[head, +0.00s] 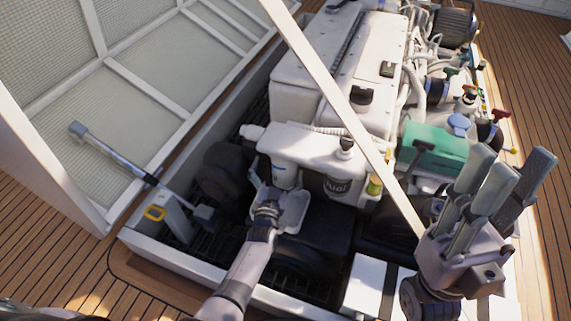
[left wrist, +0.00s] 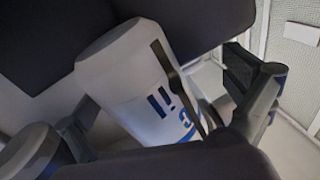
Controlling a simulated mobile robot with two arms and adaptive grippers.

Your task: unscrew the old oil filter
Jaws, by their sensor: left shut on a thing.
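The oil filter (head: 285,174) is a white cylinder with blue markings, hanging below the white engine housing in the head view. It fills the middle of the left wrist view (left wrist: 125,78), where a dark strap-like strip crosses its side. My left gripper (head: 268,192) is shut on the filter from below and in front. In the left wrist view its fingers (left wrist: 165,115) lie on both sides of the filter; the exact contact is partly hidden. My right gripper (head: 497,195) is raised at the right, fingers upward and apart, with nothing between them.
A dark-labelled fuel filter (head: 338,186) hangs just right of the oil filter. A pale shallow tray (head: 295,217) lies below. A light strut (head: 340,104) slants across the engine (head: 310,85). The hatch lid (head: 130,60) stands open at the left, with a gas strut (head: 112,154).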

